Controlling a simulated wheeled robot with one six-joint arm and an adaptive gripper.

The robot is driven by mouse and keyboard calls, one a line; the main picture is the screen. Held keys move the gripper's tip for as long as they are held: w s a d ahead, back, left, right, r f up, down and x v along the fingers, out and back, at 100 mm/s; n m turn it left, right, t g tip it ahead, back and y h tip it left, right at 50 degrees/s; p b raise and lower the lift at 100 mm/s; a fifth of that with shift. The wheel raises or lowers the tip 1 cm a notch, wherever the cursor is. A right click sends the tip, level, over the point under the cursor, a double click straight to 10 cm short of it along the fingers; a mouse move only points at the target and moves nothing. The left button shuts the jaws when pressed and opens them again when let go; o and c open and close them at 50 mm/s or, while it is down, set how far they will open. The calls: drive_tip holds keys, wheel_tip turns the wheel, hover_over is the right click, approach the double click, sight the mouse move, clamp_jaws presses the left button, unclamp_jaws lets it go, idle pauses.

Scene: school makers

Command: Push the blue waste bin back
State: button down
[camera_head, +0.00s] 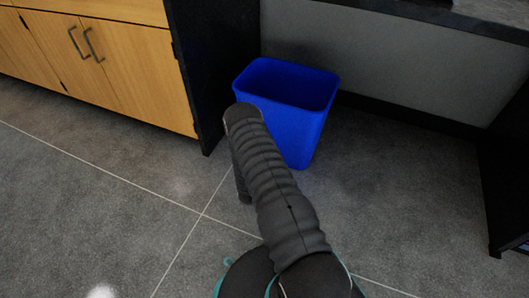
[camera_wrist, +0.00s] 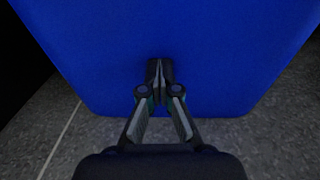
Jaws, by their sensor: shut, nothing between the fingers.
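The blue waste bin (camera_head: 307,119) stands upright on the grey floor under a dark counter, close to a dark cabinet side panel. My arm hides part of its front and left side in the head view. In the wrist view the bin (camera_wrist: 225,50) fills most of the upper picture. My gripper (camera_wrist: 160,70) is shut and empty, with its fingertips in front of the bin's wall, near its lower part. I cannot tell whether the fingertips touch the bin. My gripper is hidden behind my arm in the head view.
A wooden cabinet (camera_head: 125,60) with metal handles stands at the left, ending in a dark side panel (camera_head: 215,60). A grey wall (camera_head: 400,65) with a dark baseboard runs behind the bin. A dark cabinet (camera_head: 508,170) stands at the right. The floor (camera_head: 400,190) between is clear.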

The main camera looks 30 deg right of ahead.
drive_tip(key=shift+a, duration=0.1)
drive_tip(key=v, duration=1.4)
drive_tip(key=shift+p, duration=0.45)
